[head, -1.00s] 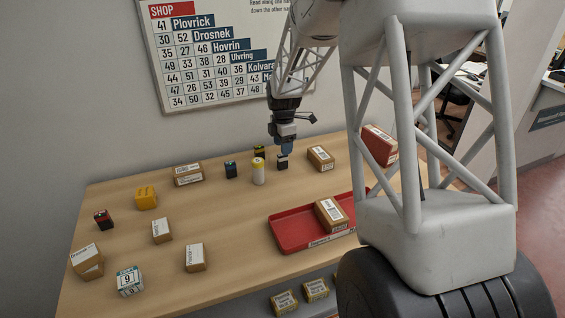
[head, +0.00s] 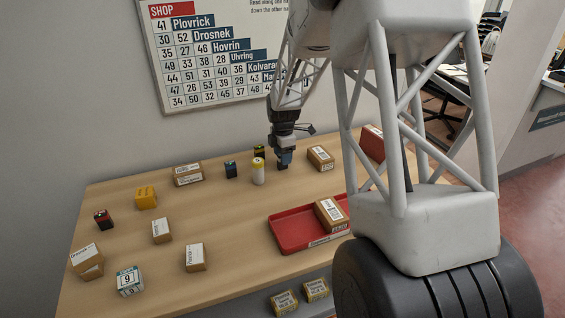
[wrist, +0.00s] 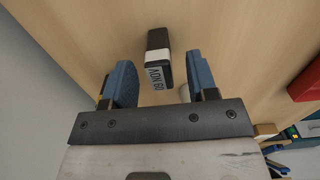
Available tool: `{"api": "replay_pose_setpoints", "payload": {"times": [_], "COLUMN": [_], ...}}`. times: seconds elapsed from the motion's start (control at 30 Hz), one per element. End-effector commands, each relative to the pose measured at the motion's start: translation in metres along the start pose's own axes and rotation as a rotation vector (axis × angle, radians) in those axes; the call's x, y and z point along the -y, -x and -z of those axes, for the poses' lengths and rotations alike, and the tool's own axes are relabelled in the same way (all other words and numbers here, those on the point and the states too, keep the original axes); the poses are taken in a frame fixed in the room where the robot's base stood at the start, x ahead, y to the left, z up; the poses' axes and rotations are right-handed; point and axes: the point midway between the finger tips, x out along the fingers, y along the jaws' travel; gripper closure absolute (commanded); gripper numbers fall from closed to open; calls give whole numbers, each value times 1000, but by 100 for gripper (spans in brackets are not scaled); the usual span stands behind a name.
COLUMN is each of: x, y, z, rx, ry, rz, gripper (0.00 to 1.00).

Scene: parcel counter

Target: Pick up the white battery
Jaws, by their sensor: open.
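The white battery is a small black block with a white band and a printed label. My gripper (wrist: 160,70) is open, with a finger on either side of that line and no clear contact. In the head view my gripper (head: 284,158) points down at the back of the counter. It hides most of the white battery (head: 282,167); only a dark lower part shows.
A blue-and-black battery (head: 231,170) and a yellow-and-black one (head: 259,151) are near. A carton (head: 320,158) stands to the right. A red tray (head: 290,233) lies in front.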

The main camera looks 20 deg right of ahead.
Motion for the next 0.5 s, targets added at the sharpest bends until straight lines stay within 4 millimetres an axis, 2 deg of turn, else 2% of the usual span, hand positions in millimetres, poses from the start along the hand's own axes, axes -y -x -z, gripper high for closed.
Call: {"api": "replay_pose_setpoints", "payload": {"times": [0.23,0.5], "x": [0,0], "y": [-28,-36], "z": [1,1], "rx": [0,0], "ry": [0,0], "rz": [0,-1], "gripper": [47,47]}}
